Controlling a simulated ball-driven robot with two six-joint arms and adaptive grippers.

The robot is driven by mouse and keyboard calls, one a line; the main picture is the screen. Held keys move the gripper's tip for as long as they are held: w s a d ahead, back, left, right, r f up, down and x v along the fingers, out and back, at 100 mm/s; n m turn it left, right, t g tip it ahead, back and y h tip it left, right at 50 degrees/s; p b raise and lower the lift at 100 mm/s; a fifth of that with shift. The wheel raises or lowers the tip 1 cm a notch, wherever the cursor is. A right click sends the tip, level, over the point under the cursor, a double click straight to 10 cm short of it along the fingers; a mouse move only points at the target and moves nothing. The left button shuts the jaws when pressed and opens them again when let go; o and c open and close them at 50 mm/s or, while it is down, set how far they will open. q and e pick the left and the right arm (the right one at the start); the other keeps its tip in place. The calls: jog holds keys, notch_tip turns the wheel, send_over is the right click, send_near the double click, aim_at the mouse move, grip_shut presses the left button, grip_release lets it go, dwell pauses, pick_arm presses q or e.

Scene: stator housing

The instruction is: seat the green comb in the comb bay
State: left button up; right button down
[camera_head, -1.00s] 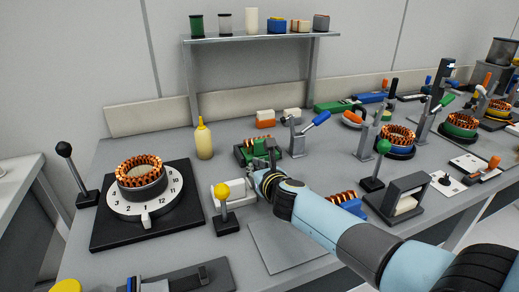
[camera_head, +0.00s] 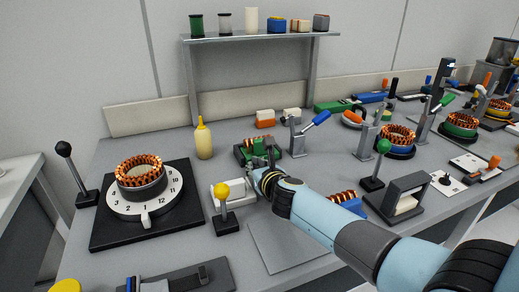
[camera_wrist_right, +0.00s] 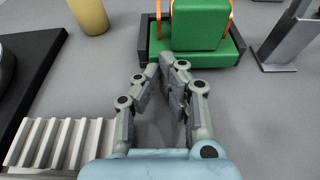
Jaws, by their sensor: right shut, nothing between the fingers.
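The green comb (camera_wrist_right: 200,25) is a stepped green block with copper-orange strips at its sides. It sits in a dark, low-walled bay (camera_wrist_right: 148,48), in the upper part of the right wrist view. In the head view the green comb (camera_head: 259,146) is at the table's middle, in front of the shelf, partly hidden by my right gripper (camera_head: 271,154). In the wrist view my right gripper (camera_wrist_right: 168,68) is shut and empty, its fingertips just on the near side of the bay. I cannot tell whether the comb is fully down. My left gripper is not in view.
A yellow bottle (camera_head: 204,140) stands left of the bay, a clamp with a blue handle (camera_head: 315,123) right of it. A white ribbed block (camera_wrist_right: 45,145) and a yellow-knobbed lever (camera_head: 222,191) are nearer. A stator (camera_head: 141,180) stands on a dial at left.

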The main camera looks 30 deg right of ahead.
jog(key=shift+w+d, duration=0.2)
jog(key=shift+w, duration=0.55)
jog(key=shift+w+r, duration=0.15)
jog(key=shift+w, duration=0.05)
dwell(0.7)
jog(key=shift+s+a, duration=0.25)
jog(key=shift+s, duration=0.65)
jog(key=shift+s+a+p, duration=0.15)
jog(key=shift+s+p, duration=0.05)
jog(key=shift+s, duration=0.55)
jog(key=shift+s+a+p, duration=0.15)
jog(key=shift+s+p, duration=0.05)
jog(key=shift+s, duration=0.55)
jog(key=shift+s, duration=0.1)
